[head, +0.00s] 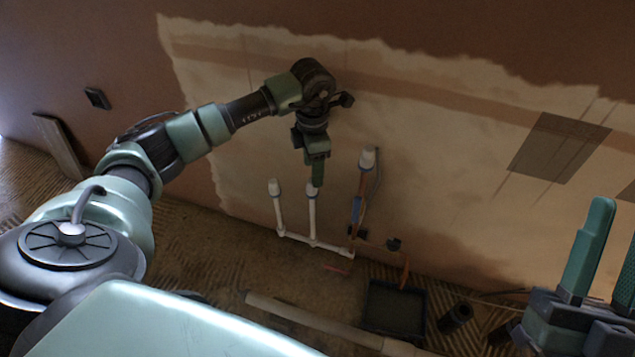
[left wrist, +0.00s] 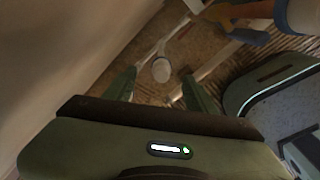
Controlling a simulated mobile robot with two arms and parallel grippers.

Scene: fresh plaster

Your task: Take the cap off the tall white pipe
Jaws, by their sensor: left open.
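Two upright white pipes with white caps rise from a white pipe along the floor by the wall: the left capped pipe (head: 279,212) and the middle capped pipe (head: 312,215). Another white cap (head: 368,158) tops a brownish pipe to their right, higher up. My left gripper (head: 318,182) points down just above the middle cap (head: 311,189). In the left wrist view its fingers (left wrist: 158,88) are apart, with a round white cap (left wrist: 161,70) showing between and beyond them. I cannot tell whether they touch it. My right gripper (head: 610,245) is open and empty at the right edge.
A blue valve (head: 356,210) sits close right of the middle pipe. A dark tray (head: 394,310), a dark cylinder (head: 455,318) and a long pale pipe (head: 310,318) lie on the floor in front. The plastered wall (head: 440,170) stands close behind the pipes.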

